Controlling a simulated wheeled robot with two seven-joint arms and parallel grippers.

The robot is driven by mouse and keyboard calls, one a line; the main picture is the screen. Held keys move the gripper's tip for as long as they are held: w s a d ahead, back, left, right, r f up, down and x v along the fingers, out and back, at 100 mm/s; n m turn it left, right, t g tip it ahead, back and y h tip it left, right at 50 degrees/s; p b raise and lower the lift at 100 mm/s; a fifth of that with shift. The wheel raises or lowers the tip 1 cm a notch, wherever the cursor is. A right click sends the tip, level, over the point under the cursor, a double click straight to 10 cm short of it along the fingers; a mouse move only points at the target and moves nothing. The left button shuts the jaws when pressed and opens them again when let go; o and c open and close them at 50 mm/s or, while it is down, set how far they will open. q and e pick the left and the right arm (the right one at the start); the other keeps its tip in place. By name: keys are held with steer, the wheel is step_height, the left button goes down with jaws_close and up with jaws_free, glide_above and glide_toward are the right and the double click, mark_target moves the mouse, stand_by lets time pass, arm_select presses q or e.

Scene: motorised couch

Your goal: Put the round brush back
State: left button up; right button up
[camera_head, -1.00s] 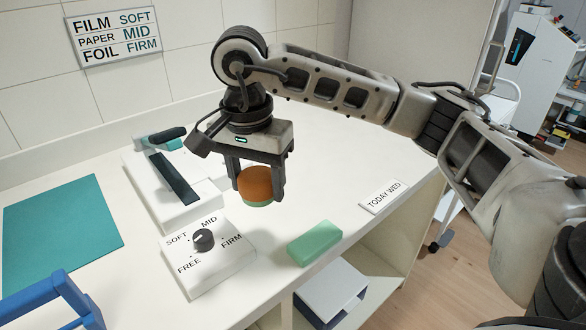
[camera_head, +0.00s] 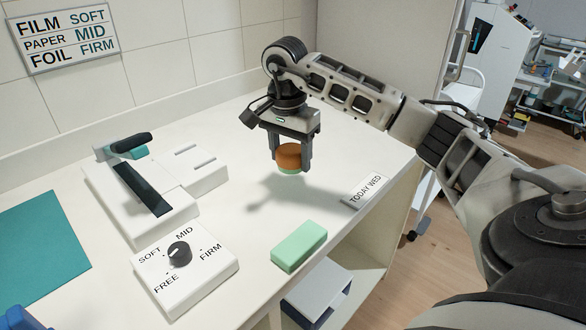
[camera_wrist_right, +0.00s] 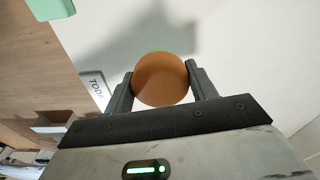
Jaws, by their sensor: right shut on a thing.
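The round brush (camera_head: 288,157) has an orange-brown top and a pale green underside. My right gripper (camera_head: 291,163) is shut on it and holds it above the white counter, with its shadow falling to the left. In the right wrist view the brush's round brown top (camera_wrist_right: 160,79) sits between the two fingers of the gripper (camera_wrist_right: 160,85). My left gripper does not show clearly; only a blue piece (camera_head: 18,318) is at the bottom left corner, and I cannot tell what it belongs to.
A white device with a dark strip and teal-black handle (camera_head: 142,190) stands left. In front is a dial box (camera_head: 185,268) with its knob. A green block (camera_head: 299,246) lies near the counter's front edge. A "TODAY WED" sign (camera_head: 365,190) is at right. The counter behind the brush is clear.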

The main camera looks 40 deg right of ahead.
mark_target(293, 182)
steer(key=f, duration=0.1)
steer(key=d+f, duration=0.1)
steer(key=f, duration=0.1)
steer(key=shift+w+f+p, duration=0.15)
steer(key=shift+f+p, duration=0.15)
steer(key=shift+p, duration=0.05)
steer(key=shift+f, duration=0.4)
steer(key=shift+f, duration=0.1)
steer(key=o, duration=1.3)
steer(key=r, duration=1.2)
steer(key=shift+a+r, duration=0.15)
steer(key=shift+a, duration=0.2)
